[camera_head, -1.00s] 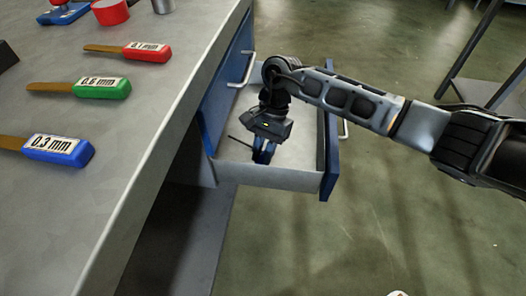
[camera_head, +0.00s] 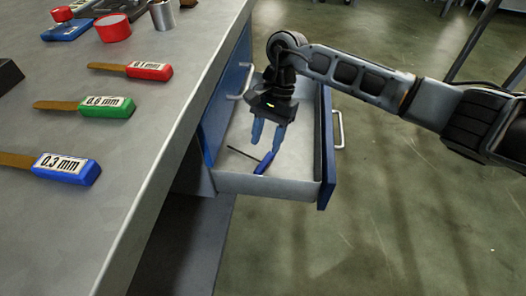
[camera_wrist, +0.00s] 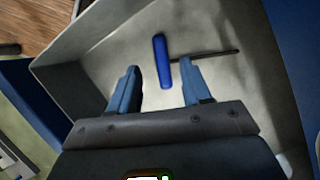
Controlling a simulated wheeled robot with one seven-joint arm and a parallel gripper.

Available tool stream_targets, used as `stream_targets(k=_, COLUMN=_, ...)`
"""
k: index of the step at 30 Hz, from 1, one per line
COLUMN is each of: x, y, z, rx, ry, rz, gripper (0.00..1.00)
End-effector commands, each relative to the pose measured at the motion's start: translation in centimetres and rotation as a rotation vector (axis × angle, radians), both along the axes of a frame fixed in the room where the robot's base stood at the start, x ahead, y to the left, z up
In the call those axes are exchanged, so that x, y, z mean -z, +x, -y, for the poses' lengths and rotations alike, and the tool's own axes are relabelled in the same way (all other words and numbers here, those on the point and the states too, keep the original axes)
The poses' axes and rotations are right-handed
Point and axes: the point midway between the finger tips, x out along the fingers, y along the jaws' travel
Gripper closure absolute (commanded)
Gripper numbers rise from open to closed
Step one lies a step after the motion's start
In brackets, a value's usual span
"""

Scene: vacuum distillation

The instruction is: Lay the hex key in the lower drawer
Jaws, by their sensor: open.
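The hex key has a blue handle (camera_head: 266,163) and a thin dark shaft (camera_head: 243,154). It lies on the floor of the open lower drawer (camera_head: 265,187). In the wrist view, its blue handle (camera_wrist: 161,62) lies ahead of and between the fingers, with the shaft (camera_wrist: 210,53) pointing right. My gripper (camera_head: 266,146) is inside the drawer's outline, above the key, with its blue fingers apart and nothing between them. In the wrist view, my gripper (camera_wrist: 160,80) is open and appears clear of the handle.
A closed blue drawer front with a metal handle (camera_head: 240,82) is above the open drawer. Open floor lies to the right.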

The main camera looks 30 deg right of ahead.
Motion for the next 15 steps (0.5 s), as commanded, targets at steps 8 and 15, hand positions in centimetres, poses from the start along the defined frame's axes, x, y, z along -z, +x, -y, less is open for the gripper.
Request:
stream_targets(k=8, x=-3.8, y=0.8, z=1.4, rx=-0.001, ry=-0.001, rz=0.001, gripper=0.52)
stream_targets(k=15, x=-4.5, y=1.0, z=1.6, rx=-0.001, ry=0.000, rz=0.000, gripper=0.52)
